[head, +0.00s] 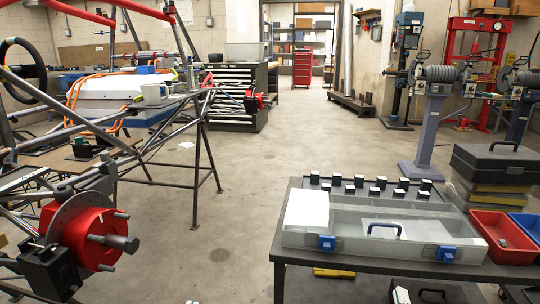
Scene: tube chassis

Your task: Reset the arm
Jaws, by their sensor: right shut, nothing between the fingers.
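A tube chassis (165,130) of grey and red bars stands on the left on a stand. A red wheel hub with a brake disc (90,235) sits at its near corner. My left gripper does not show.
Tool cabinets (238,90) and pedestal machines (437,85) stand behind. The middle floor is clear.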

